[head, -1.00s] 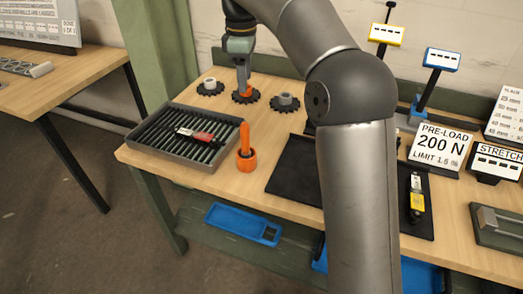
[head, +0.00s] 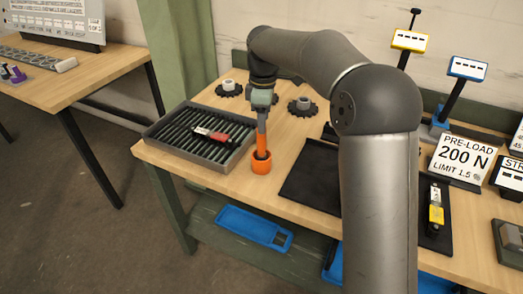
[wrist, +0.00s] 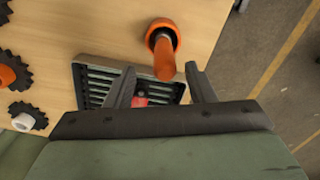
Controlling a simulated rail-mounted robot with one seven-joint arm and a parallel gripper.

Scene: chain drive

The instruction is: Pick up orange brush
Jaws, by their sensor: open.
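The orange brush (head: 262,141) stands upright in an orange cup (head: 261,165) near the table's front edge. My gripper (head: 262,114) is right above the brush, pointing down. The fingers stand apart on either side of the handle. I cannot tell whether they touch it or how far down they reach.
A grey ribbed tray (head: 158,138) left of the cup holds a red-and-black tool (head: 212,135). Black sprockets (head: 229,89) stand behind, one with an orange hub (wrist: 6,76). A black mat (head: 308,184) lies to the right. The pre-load sign (head: 461,158) stands farther right.

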